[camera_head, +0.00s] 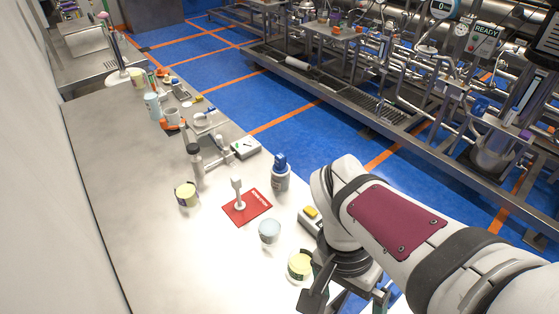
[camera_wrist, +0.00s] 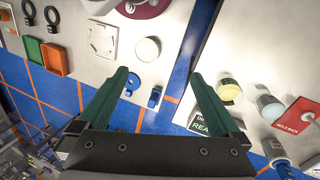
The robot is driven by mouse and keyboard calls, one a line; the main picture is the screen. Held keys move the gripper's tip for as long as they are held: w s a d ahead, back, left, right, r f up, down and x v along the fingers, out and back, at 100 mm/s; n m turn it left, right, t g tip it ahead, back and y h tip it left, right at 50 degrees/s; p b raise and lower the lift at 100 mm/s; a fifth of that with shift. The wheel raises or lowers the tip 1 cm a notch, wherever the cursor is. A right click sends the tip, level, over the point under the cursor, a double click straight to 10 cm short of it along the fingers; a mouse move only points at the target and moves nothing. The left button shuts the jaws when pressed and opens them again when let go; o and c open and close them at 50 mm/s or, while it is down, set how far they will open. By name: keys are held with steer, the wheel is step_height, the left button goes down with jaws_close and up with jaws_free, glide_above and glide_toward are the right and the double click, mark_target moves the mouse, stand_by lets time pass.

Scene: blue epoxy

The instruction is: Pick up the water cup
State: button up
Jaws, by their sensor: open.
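The water cup (camera_head: 270,231) looks like a small pale-blue, round cup standing upright on the bench, just below the red card (camera_head: 247,207) in the head view. In the wrist view the cup (camera_wrist: 268,107) is at the right, outside my fingers. My gripper (camera_wrist: 158,74) is open, with green fingers spread wide and nothing held between them. A cup with yellow contents (camera_head: 300,266) stands between the water cup and my gripper in the head view. It also shows just right of my right finger in the wrist view (camera_wrist: 229,90).
A grey flask (camera_head: 196,165) is further back. The bench's left side (camera_head: 125,200) is clear.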

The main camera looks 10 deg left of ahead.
steer(key=w+a+f+h, duration=0.2)
steer(key=w+h, duration=0.1)
steer(key=w, duration=0.3)
steer(key=m+t+h, duration=0.2)
steer(key=t+h, duration=0.3)
steer(key=t, duration=0.6)
glide_toward(261, 233)
steer(key=shift+w+d, duration=0.15)
steer(key=shift+d, duration=0.85)
steer(key=x, duration=0.4)
steer(key=a+x, duration=0.1)
steer(key=x, duration=0.2)
steer(key=f+x, duration=0.1)
steer(key=x, duration=0.3)
steer(key=shift+w+d+f, duration=0.1)
steer(key=shift+w+f, duration=0.1)
steer(key=shift+w, duration=0.45)
steer(key=c, duration=1.5)
